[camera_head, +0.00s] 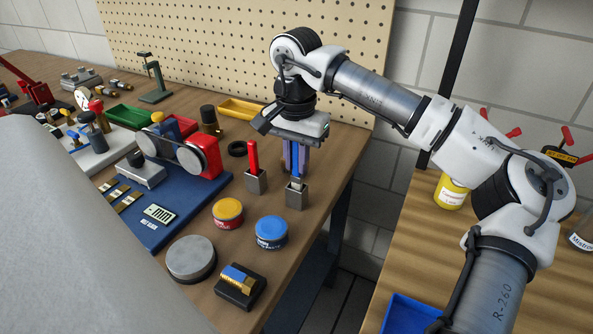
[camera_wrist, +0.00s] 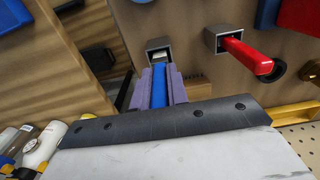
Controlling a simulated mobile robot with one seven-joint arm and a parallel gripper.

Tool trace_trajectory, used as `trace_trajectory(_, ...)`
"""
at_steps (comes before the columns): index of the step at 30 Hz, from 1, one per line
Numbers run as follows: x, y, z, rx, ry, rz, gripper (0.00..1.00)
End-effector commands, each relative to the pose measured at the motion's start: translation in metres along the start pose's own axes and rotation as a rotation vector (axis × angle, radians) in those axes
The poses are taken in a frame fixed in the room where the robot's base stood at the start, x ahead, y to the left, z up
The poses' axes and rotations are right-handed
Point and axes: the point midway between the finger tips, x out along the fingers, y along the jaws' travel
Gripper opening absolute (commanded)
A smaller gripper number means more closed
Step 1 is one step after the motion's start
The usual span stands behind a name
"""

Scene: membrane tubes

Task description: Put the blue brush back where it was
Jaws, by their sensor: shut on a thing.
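The blue brush (camera_head: 296,168) is upright between the purple fingers of my gripper (camera_head: 295,170), which is shut on it. In the wrist view the blue handle (camera_wrist: 159,82) runs between the two fingers. A grey square holder (camera_head: 296,198) stands directly below, near the table's right edge. The holder (camera_wrist: 159,44) also shows in the wrist view, with the brush's pale lower end at its mouth. I cannot tell how deep that end sits. A red brush (camera_head: 253,158) stands in a second grey holder (camera_head: 255,182), to the left.
A blue tin (camera_head: 271,232) and a yellow-lidded tin (camera_head: 227,213) stand in front of the holders. A black ring (camera_head: 238,149) lies behind the red brush. A blue board (camera_head: 170,205) with a belt device is to the left. The pegboard (camera_head: 220,50) rises behind.

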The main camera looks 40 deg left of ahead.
Motion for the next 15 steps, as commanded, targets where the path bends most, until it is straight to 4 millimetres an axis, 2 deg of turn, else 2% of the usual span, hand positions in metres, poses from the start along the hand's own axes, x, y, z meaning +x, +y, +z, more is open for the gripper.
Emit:
trace_trajectory(6,0.032,0.001,0.000,0.001,-0.002,0.000,0.00)
trace_trajectory(15,0.036,0.000,0.000,0.000,0.000,0.000,0.00)
